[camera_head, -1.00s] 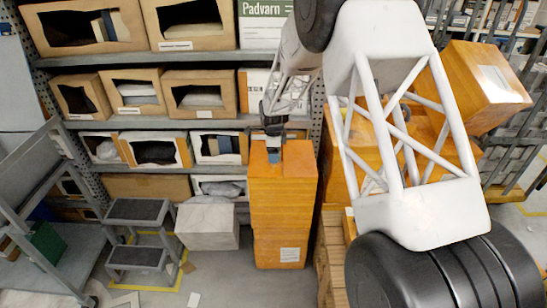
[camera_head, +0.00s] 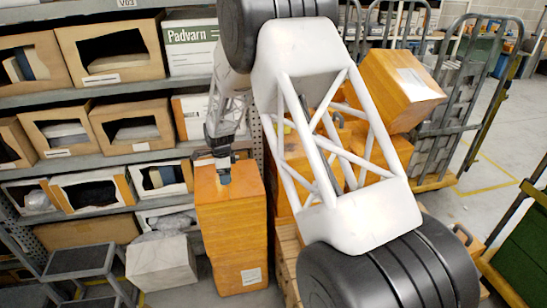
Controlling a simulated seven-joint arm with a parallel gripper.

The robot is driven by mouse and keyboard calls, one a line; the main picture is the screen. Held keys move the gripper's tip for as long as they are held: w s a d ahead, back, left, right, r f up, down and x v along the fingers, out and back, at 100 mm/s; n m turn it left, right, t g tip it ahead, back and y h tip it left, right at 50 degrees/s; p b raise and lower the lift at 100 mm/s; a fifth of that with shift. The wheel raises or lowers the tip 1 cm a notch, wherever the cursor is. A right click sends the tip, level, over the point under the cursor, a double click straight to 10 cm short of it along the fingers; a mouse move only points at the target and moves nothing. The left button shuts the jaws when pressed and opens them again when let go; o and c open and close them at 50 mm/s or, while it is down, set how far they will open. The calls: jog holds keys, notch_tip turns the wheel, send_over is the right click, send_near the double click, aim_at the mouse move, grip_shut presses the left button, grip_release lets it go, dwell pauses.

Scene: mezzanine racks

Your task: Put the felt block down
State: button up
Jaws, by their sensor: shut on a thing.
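My gripper (camera_head: 221,158) is at the end of my white arm, left of the picture's middle, over the top of a tall orange box stack (camera_head: 232,222). It is shut on a small dark grey-blue block (camera_head: 224,177), the felt block as far as I can tell. The block is small in this view and partly hidden by the fingers. It is at the box top; whether it touches the surface I cannot tell.
Shelves with open cardboard bins (camera_head: 138,127) stand close behind and left. A pale wrapped box (camera_head: 162,264) and a grey step stool (camera_head: 80,262) are at lower left. More orange boxes (camera_head: 398,90) and a wire cage trolley (camera_head: 468,95) are at right.

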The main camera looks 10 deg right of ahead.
jog(key=d+r, duration=0.2)
jog(key=d, duration=2.4)
jog(key=shift+s+d+r, duration=0.15)
jog(key=shift+d, duration=0.2)
jog(key=shift+w+d+f, duration=0.25)
jog(key=shift+w+d, duration=0.05)
jog(key=shift+w, duration=2.35)
jog(key=shift+w+d+f, duration=0.25)
jog(key=shift+w+d, duration=0.1)
jog(key=shift+w, duration=2.3)
jog(key=shift+w+d+f, duration=0.25)
jog(key=shift+w+d, duration=0.05)
jog(key=shift+w, duration=2.35)
jog(key=shift+f, duration=0.1)
jog(key=shift+f, duration=1.65)
jog(key=shift+f, duration=0.15)
